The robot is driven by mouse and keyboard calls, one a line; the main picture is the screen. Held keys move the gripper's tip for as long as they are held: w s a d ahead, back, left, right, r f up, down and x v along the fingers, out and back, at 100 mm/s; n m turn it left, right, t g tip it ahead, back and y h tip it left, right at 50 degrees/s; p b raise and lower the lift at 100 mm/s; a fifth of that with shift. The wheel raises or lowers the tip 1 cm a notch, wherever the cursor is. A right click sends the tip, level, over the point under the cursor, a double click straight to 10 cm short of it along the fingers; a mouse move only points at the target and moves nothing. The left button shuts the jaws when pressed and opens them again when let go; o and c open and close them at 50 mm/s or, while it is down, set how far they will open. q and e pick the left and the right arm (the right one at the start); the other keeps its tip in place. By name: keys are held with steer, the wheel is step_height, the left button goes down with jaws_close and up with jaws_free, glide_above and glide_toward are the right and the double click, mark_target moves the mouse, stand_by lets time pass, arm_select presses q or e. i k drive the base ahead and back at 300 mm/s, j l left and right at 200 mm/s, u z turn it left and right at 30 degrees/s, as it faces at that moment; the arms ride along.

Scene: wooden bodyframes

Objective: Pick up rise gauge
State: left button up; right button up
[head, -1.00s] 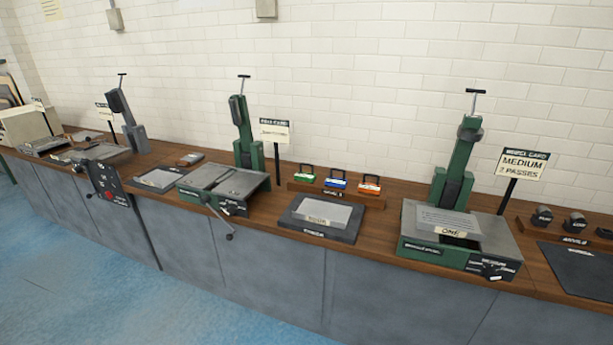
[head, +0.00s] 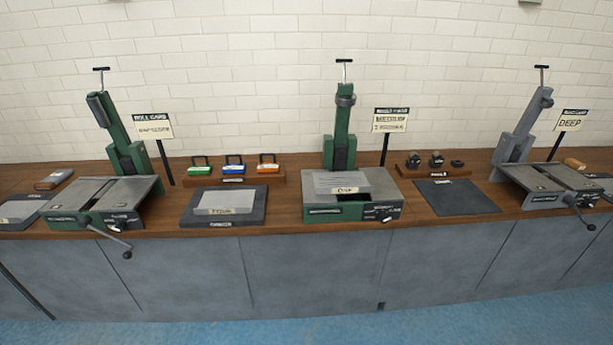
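I cannot tell which object, if any, is the rise gauge; the labels are too small to read. Three small coloured pieces with dark handles, green (head: 201,168), blue (head: 233,167) and orange (head: 267,166), stand in a wooden rack (head: 236,181). Three small dark pieces, left (head: 413,162), middle (head: 436,160) and right (head: 457,164), sit on another rack (head: 440,172) right of the middle green machine (head: 352,207). Neither of my grippers is in view.
A long wooden counter (head: 277,219) over grey cabinets runs across the view. A left green machine (head: 99,204) and a grey machine (head: 557,186) have cranks jutting past the front edge. A dark tray (head: 254,205) and dark mat (head: 457,197) lie between. Blue floor in front is clear.

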mark_target(201, 170)
steer(key=i+j, duration=1)
steer(key=i, duration=0.15)
steer(key=u, duration=0.05)
